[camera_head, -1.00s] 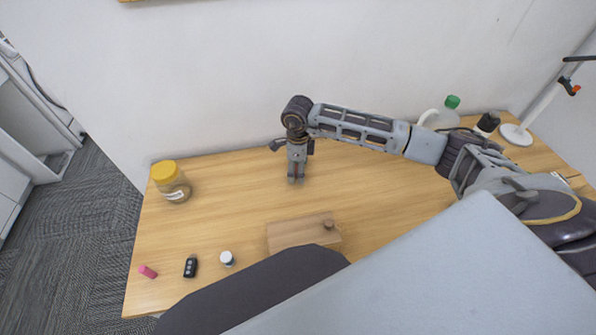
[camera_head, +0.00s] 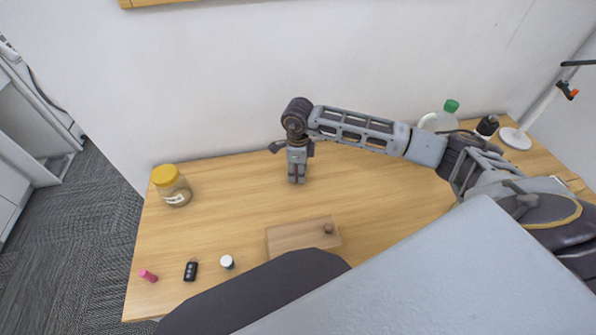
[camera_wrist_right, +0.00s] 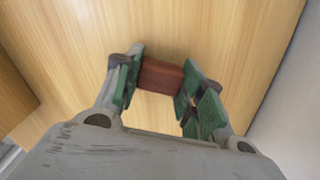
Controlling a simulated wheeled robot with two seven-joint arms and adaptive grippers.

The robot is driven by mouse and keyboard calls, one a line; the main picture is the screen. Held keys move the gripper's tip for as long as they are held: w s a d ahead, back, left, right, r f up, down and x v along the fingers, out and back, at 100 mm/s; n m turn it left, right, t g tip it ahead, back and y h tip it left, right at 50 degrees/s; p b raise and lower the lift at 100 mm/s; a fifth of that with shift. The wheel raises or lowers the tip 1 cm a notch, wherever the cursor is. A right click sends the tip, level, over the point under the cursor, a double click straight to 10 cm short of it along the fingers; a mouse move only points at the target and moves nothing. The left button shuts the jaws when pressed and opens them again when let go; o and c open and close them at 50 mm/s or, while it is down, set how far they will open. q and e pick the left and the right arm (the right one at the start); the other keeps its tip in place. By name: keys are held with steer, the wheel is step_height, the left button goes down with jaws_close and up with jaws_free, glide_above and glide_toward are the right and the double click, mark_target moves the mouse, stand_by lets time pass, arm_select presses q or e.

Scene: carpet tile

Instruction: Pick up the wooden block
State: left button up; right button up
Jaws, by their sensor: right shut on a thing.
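The wooden block (camera_wrist_right: 160,76) is small and reddish brown. In the right wrist view it sits between the two green-padded fingers of my right gripper (camera_wrist_right: 158,84), which is shut on it. In the head view my right gripper (camera_head: 297,178) points down at the table, near its back edge by the wall; the block is mostly hidden there by the fingers. I cannot tell whether the block touches the table. My left gripper is not in view.
The wooden table (camera_head: 225,215) holds a yellow-lidded jar (camera_head: 172,188), a wooden board (camera_head: 290,236) with a small brown knob, a white-capped bottle (camera_head: 227,262), a black key fob (camera_head: 190,270) and a pink item (camera_head: 148,276). A green-capped jug (camera_head: 442,117) stands back right.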

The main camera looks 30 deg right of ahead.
steer(key=shift+r+p, duration=0.4)
steer(key=shift+r, duration=0.5)
step_height(320, 180, up, 6)
steer(key=p, duration=0.3)
steer(key=shift+f, duration=0.1)
steer(key=shift+r, duration=0.7)
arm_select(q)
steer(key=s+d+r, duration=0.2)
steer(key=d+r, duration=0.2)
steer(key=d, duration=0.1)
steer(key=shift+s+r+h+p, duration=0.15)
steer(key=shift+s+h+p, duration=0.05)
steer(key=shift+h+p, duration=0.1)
arm_select(e)
steer(key=shift+r, duration=0.15)
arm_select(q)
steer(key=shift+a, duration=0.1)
